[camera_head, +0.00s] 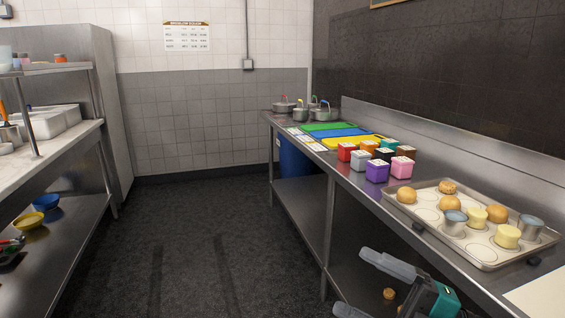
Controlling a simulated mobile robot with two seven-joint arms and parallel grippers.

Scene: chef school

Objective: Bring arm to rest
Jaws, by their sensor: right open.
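My right gripper (362,282) is at the bottom of the head view, right of centre. Its two grey fingers point left and stand wide apart, with nothing between them. It is in front of the right counter and lower than its top. Part of the lower finger is cut off by the frame's bottom edge. My left gripper does not show.
The steel counter (349,178) on the right carries a muffin tray (482,252) with buns and cups, several coloured boxes (377,171), cutting boards (338,133) and pots (284,107). A shelf unit (62,236) stands left. The dark floor (195,240) between is clear.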

